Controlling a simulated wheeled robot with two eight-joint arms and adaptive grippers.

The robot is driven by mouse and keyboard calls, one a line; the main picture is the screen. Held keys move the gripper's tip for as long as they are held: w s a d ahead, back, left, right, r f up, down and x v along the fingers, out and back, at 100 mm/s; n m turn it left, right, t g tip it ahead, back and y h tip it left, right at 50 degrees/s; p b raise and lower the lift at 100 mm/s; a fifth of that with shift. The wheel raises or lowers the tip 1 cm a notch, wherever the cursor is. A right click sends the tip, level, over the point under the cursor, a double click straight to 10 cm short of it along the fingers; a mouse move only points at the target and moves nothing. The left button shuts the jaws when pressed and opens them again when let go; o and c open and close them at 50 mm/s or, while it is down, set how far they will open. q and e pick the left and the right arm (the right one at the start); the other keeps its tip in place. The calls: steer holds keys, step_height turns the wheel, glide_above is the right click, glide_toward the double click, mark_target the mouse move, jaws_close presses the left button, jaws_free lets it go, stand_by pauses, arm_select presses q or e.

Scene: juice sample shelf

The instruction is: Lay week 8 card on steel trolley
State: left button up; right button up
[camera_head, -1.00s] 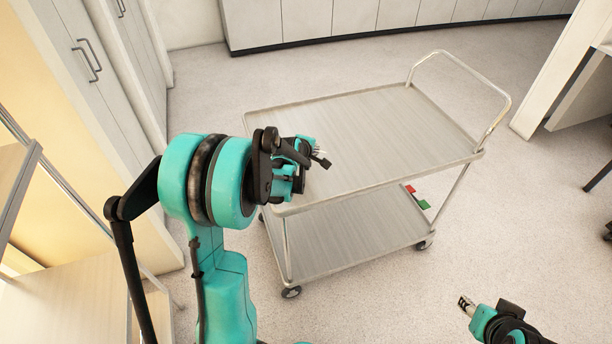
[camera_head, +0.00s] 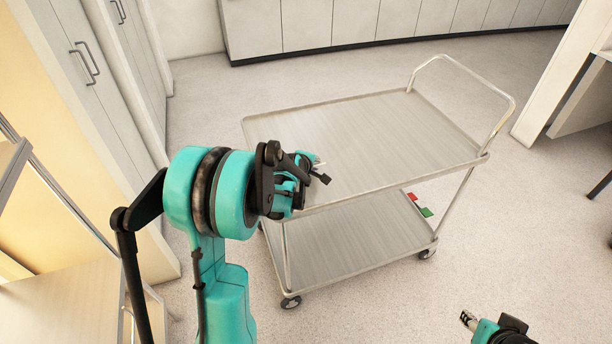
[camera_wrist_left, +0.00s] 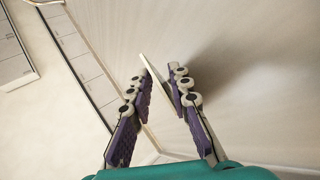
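The steel trolley (camera_head: 390,135) has a bare, brushed top deck and stands in front of me. My left gripper (camera_head: 318,172) is over the deck's near left part. In the left wrist view, the left gripper (camera_wrist_left: 161,80) is shut on a thin pale card (camera_wrist_left: 154,72), seen nearly edge-on, so its print cannot be read. In the head view only a small white sliver of it shows at the fingertips. The deck fills much of the wrist view. My right gripper (camera_head: 468,320) is low at the right, away from the trolley; its finger gap is too small to judge.
The trolley's push handle (camera_head: 465,65) rises at its right end. Its lower shelf (camera_head: 350,245) is bare. Red and green pieces (camera_head: 425,211) show beside the lower shelf. Tall cabinets stand at the left and low cabinets at the back. A wooden shelf unit (camera_head: 60,300) is near left.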

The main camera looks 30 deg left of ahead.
arm_select(q)
steer(key=p+v, duration=0.4)
steer(key=v, duration=0.4)
step_height(320, 180, up, 8)
steer(key=s+p, duration=0.2)
steer(key=p, duration=0.4)
steer(key=shift+d+p, duration=0.25)
steer(key=shift+p, duration=0.05)
steer(key=s+d+r+m+g, duration=0.1)
steer(key=s+d+r+m, duration=0.1)
steer(key=s+d+m, duration=0.6)
steer(key=s+d+r+m+g+h, duration=0.1)
steer(key=s+d+r+m+g, duration=0.1)
steer(key=s+d+m, duration=0.7)
steer(key=s+m, duration=0.2)
steer(key=s, duration=0.2)
steer(key=shift+s+r, duration=0.2)
steer(key=shift+r, duration=0.1)
